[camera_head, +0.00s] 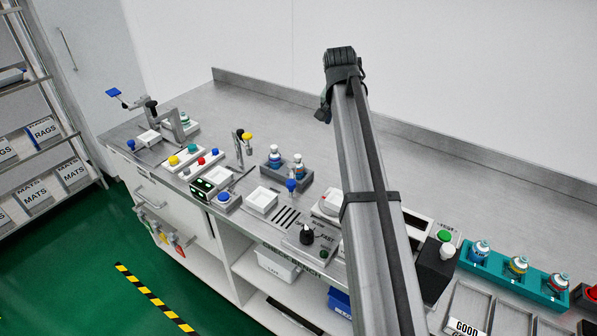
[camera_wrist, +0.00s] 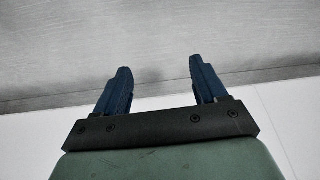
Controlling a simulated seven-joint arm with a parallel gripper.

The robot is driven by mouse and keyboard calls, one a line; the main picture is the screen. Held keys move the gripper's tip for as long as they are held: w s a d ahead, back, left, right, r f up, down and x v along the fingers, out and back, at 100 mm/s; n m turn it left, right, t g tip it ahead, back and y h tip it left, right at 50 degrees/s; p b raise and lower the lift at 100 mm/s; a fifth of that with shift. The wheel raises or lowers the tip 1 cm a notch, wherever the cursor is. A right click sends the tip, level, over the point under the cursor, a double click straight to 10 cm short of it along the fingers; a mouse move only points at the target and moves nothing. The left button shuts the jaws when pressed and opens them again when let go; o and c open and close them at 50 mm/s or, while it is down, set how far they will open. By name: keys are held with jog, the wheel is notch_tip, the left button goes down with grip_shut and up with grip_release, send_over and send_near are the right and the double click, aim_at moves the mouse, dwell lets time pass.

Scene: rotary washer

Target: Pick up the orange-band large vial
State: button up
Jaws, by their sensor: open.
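Small capped vials stand in the head view. Two more vials, a left one (camera_head: 274,155) and a right one (camera_head: 298,163), stand in a grey block at the middle.
The steel bench (camera_head: 260,112) carries a row of devices along its front: colored buttons, a white tray (camera_head: 261,201), a black knob (camera_head: 306,235) and a dark box with a white button (camera_head: 437,265). A tray marked GOOD (camera_head: 468,300) lies at the lower right. The bench's back strip is clear.

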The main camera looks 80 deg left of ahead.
aim_at(298, 157)
jog(key=s+f+n+g, duration=0.1)
jog(key=s+f+n, duration=0.15)
jog(key=s, duration=1.05)
jog(key=shift+n+h, duration=0.25)
jog(key=shift+h, duration=0.15)
jog(key=x, duration=0.7)
jog(key=shift+f, duration=0.1)
jog(key=shift+d+x, duration=0.2)
jog(key=shift+x, duration=1.2)
jog(key=shift+d+x, duration=0.2)
jog(key=shift+x, duration=1.15)
jog(key=shift+f, duration=0.1)
jog(key=c, duration=1.2)
